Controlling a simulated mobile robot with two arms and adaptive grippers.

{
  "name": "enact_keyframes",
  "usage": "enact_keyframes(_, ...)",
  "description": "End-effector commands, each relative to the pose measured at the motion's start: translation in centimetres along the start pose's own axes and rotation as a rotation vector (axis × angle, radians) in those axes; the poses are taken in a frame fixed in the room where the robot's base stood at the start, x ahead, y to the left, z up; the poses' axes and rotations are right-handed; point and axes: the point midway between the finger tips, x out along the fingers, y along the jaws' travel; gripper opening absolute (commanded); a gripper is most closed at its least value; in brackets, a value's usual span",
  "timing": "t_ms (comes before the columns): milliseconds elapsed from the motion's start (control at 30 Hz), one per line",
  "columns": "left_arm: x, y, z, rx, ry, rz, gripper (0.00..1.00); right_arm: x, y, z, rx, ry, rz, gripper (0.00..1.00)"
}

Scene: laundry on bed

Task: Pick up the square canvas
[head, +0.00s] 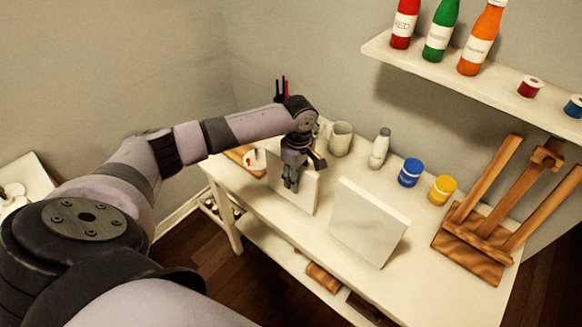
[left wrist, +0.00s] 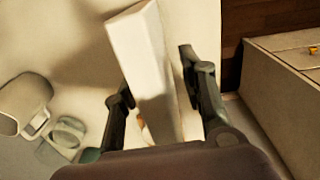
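Two white canvases stand on the white table in the head view. One canvas (head: 305,192) stands under my left gripper (head: 290,184), which covers part of it. The other canvas (head: 368,222) stands apart to the right, leaning slightly, with nothing on it. In the left wrist view, the first canvas (left wrist: 140,40) runs edge-on between the two fingers of the left gripper (left wrist: 153,68). The fingers are spread, one on each side, with a gap visible at the right finger. Contact at the left finger is unclear. My right gripper is out of view.
A mug (head: 340,138), a white bottle (head: 380,148), a blue jar (head: 410,172) and a yellow jar (head: 442,189) stand along the table's back. A wooden easel (head: 490,225) is at the right. A wall shelf (head: 450,82) holds bottles above.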

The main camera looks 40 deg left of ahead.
Motion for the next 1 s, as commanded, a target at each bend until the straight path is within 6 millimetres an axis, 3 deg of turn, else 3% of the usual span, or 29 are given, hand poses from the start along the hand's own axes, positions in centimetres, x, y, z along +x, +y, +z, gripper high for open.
enact_keyframes(100,-0.01,0.00,0.01,0.000,0.000,0.000,0.38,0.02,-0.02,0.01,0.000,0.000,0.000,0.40)
enact_keyframes(667,-0.06,0.02,0.01,0.000,0.000,0.000,0.01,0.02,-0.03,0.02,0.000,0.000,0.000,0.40)
enact_keyframes(1000,-0.11,0.05,0.00,0.000,0.000,0.001,0.00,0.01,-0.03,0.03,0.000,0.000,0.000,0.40)
